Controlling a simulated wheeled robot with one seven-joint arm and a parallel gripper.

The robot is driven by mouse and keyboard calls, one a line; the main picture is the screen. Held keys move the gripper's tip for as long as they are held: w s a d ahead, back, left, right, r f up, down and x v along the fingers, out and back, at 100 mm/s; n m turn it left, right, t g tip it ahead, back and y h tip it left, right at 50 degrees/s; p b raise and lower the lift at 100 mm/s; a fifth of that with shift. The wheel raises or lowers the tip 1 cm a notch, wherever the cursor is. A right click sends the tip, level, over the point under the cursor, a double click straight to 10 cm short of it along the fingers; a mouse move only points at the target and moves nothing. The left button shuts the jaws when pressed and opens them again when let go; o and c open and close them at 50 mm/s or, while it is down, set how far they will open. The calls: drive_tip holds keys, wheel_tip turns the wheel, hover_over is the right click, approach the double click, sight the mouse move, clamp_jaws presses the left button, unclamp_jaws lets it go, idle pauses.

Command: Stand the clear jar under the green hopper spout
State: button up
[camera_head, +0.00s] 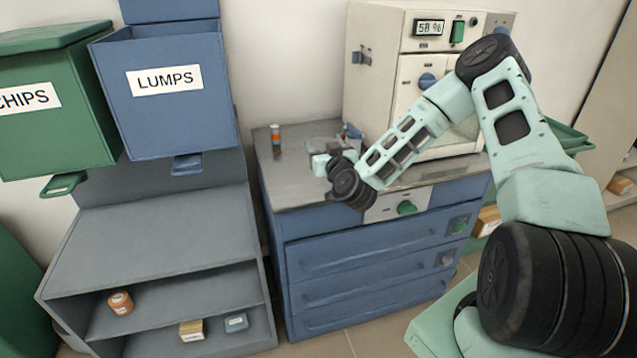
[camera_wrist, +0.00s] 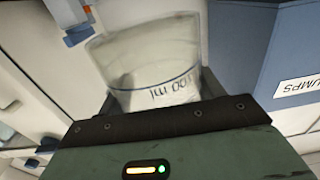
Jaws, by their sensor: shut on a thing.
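My gripper (camera_wrist: 158,96) is shut on the clear jar (camera_wrist: 145,60), which carries a "100 ml" mark and a dark line. The jar is tilted in the wrist view. In the head view my gripper (camera_head: 322,164) is above the grey top of the blue drawer cabinet; the jar cannot be made out clearly there. The green hopper (camera_head: 60,125), labelled CHIPS, hangs at far left. Its green spout (camera_head: 62,184) juts out over the grey shelf unit (camera_head: 160,222), well left of my gripper. The shelf top below the spout is bare.
The blue LUMPS hopper (camera_head: 165,100) with its blue spout (camera_head: 186,165) hangs between the green hopper and my gripper. A small orange-and-dark bottle (camera_head: 276,140) stands on the cabinet (camera_head: 350,265). The furnace (camera_head: 400,75), reading 58 %, stands behind my arm.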

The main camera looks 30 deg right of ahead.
drive_tip(key=shift+w+d+r, duration=0.1)
drive_tip(key=shift+w+r, duration=0.7)
drive_tip(key=shift+r, duration=0.1)
drive_tip(key=shift+f, duration=0.1)
drive_tip(key=shift+f+p, duration=0.55)
drive_tip(key=shift+f, duration=4.15)
drive_tip(key=shift+f, duration=0.2)
drive_tip(key=o, duration=1)
drive_tip(key=shift+o, duration=0.2)
drive_tip(key=shift+f, duration=0.1)
